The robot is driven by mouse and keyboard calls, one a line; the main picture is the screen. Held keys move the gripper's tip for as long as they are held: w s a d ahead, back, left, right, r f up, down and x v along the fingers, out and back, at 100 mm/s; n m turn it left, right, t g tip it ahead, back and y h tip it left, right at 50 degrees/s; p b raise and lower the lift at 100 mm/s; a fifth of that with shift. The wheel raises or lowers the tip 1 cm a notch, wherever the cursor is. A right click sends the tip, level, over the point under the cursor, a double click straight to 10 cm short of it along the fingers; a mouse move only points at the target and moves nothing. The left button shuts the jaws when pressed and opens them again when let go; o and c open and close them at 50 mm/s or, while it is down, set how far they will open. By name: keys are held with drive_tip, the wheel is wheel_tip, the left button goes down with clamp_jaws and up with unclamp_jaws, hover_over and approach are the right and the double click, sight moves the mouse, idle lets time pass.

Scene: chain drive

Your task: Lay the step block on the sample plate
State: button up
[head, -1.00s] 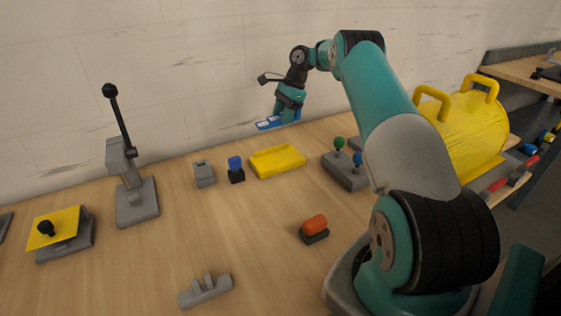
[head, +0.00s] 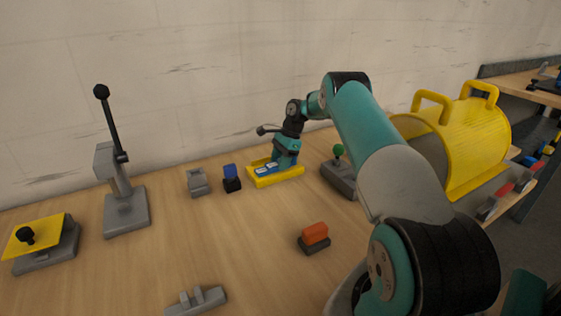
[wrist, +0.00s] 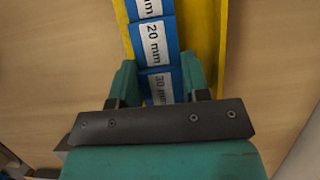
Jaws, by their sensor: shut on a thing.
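The step block (head: 265,169) is blue with white labels, and in the wrist view (wrist: 152,42) its labels read 20 mm and 30 mm. The sample plate (head: 292,174) is a shallow yellow tray, and its yellow also shows on both sides of the block in the wrist view (wrist: 209,30). My gripper (head: 281,165) is shut on the block at its 30 mm end, one finger on each side. The block is within the plate's outline, lengthwise along it. I cannot tell whether its underside touches the plate. The fingers hide part of the near end.
A small block with a blue top (head: 230,171) and a grey block (head: 197,182) stand left of the plate. A grey box with a green knob (head: 339,168) is close on its right. An orange-topped piece (head: 315,234) stands in front. A tall lever stand (head: 122,190) is further left.

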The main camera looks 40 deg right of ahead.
drive_tip(key=shift+f, duration=0.1)
drive_tip(key=o, duration=1.1)
